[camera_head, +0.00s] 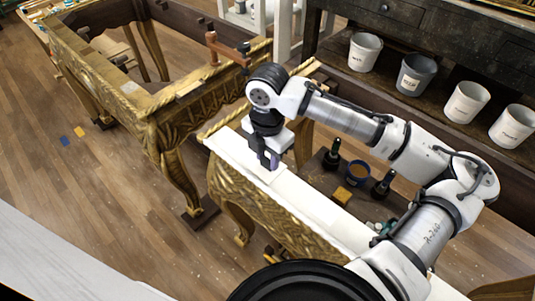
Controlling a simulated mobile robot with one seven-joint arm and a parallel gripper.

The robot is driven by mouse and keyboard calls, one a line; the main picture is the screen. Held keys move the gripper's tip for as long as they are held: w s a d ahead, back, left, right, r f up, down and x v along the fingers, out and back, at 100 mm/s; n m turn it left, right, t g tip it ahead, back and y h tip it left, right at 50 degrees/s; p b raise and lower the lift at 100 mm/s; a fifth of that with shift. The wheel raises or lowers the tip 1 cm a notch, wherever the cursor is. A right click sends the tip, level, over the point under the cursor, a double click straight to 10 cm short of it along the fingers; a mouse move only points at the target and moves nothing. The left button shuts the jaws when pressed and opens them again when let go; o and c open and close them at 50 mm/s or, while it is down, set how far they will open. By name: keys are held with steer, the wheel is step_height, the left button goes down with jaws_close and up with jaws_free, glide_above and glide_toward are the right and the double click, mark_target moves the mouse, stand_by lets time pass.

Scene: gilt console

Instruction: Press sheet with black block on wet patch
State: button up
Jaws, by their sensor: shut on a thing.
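My gripper (269,161) points down over the white top (232,151) of the gilt console in the middle of the view. It is shut on a small dark block (272,160), which I take as the black block; the fingers hide most of it. A thin pale sheet (265,177) lies on the white top right under the gripper, with a faint edge. The block's lower end is at or very close to the sheet; I cannot tell if they touch. The wet patch cannot be made out.
A second gilt frame (180,108) with a wooden clamp (228,50) stands behind left. Dark bottles (332,154), a blue tin (358,172) and a yellow sponge (341,196) sit right of the console. Several pots (415,74) line a dark shelf. Open floor lies left.

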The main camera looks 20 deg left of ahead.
step_height(320, 180, up, 7)
steer(key=p, duration=0.6)
stand_by(0.4)
steer(key=shift+f, duration=0.1)
stand_by(0.4)
